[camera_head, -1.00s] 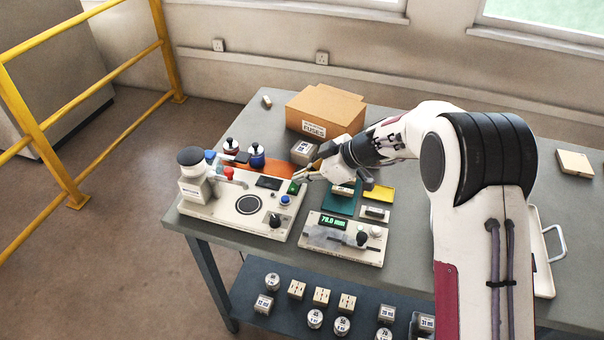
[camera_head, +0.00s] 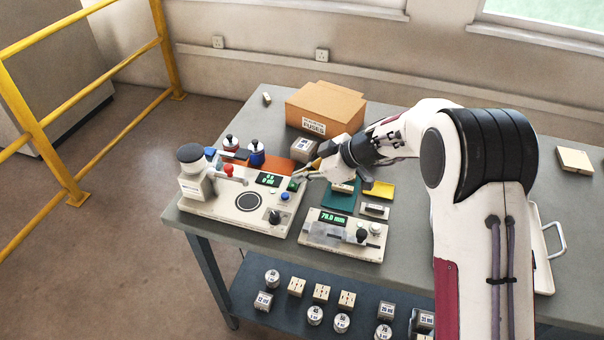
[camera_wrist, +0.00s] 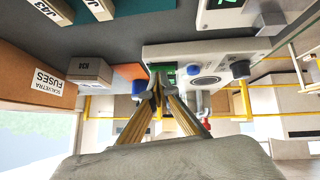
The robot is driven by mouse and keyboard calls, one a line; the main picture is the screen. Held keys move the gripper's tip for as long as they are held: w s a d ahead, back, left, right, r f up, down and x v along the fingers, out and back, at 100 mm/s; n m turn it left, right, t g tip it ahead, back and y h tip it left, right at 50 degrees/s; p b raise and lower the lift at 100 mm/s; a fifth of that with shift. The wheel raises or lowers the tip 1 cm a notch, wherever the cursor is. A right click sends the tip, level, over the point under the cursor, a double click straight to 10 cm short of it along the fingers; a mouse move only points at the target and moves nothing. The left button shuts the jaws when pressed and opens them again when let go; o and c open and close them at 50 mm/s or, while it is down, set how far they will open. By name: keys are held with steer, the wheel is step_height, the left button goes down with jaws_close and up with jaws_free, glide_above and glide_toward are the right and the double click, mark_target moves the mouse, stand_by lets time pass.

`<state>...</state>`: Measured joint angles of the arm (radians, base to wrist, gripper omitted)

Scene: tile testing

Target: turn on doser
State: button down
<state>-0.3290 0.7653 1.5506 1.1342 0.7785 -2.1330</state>
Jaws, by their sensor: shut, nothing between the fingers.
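The doser (camera_head: 225,207) is a pale flat unit at the left of the bench, with a round dark plate, a dark knob, a blue button and a green switch (camera_head: 293,185) at its upper right corner. Its display (camera_head: 268,180) is lit with green characters. In the wrist view the doser panel (camera_wrist: 228,52) shows beyond the fingers. My gripper (camera_head: 299,177) is shut and empty, with its tips close by the green switch. In the wrist view my fingertips (camera_wrist: 157,84) overlap the panel edge and partly hide the switch; I cannot tell whether they touch it.
A second unit (camera_head: 318,240) with a green readout stands to the right of the doser. A fuse box (camera_head: 325,108) stands farther back.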

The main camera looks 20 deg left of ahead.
steer(key=shift+s, duration=0.35)
steer(key=shift+r, duration=0.2)
steer(key=shift+s+r, duration=0.15)
steer(key=shift+r, duration=0.65)
step_height(320, 180, up, 2)
steer(key=shift+s, duration=0.15)
steer(key=v, duration=1)
